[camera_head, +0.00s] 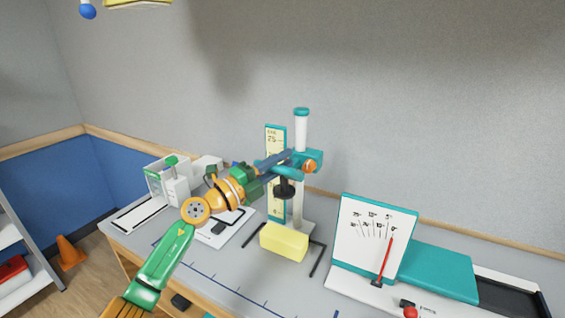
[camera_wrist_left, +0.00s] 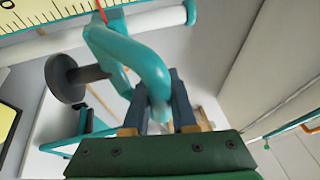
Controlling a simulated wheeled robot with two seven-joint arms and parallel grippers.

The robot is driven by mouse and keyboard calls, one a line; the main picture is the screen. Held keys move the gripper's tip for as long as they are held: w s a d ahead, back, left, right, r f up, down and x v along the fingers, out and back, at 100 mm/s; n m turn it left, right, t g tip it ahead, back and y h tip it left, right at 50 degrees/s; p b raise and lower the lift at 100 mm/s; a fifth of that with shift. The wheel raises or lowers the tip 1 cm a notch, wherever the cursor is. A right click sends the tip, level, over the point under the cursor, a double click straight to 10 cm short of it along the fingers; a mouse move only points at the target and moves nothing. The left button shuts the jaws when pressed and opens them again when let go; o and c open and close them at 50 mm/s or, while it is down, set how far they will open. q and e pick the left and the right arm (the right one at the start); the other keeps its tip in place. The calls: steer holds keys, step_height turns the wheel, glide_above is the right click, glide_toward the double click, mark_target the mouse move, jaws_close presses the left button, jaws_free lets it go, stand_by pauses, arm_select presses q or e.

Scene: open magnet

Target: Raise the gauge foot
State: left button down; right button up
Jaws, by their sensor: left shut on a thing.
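The gauge has a white upright post (camera_head: 301,140) with a teal cap and a yellow scale plate (camera_head: 275,150) beside it. A teal handle loop (camera_head: 287,172) sticks out from the slider on the post. My left gripper (camera_head: 283,160) is shut on this handle. In the left wrist view my left gripper (camera_wrist_left: 160,105) has its fingers on both sides of the teal handle (camera_wrist_left: 150,65). The dark round gauge foot (camera_head: 284,188) hangs under the handle, above the yellow block (camera_head: 284,242) and apart from it. The foot also shows in the left wrist view (camera_wrist_left: 68,80). My right gripper is not in view.
A white device (camera_head: 168,180) stands at the left of the grey table. Thin black bars flank the yellow block.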

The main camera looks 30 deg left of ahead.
mark_target(269, 170)
arm_select(q)
steer(key=c, duration=0.9)
jaws_free()
steer(key=shift+o, duration=0.9)
steer(key=shift+w+f, duration=0.1)
steer(key=b+v, duration=0.3)
steer(key=v, duration=0.4)
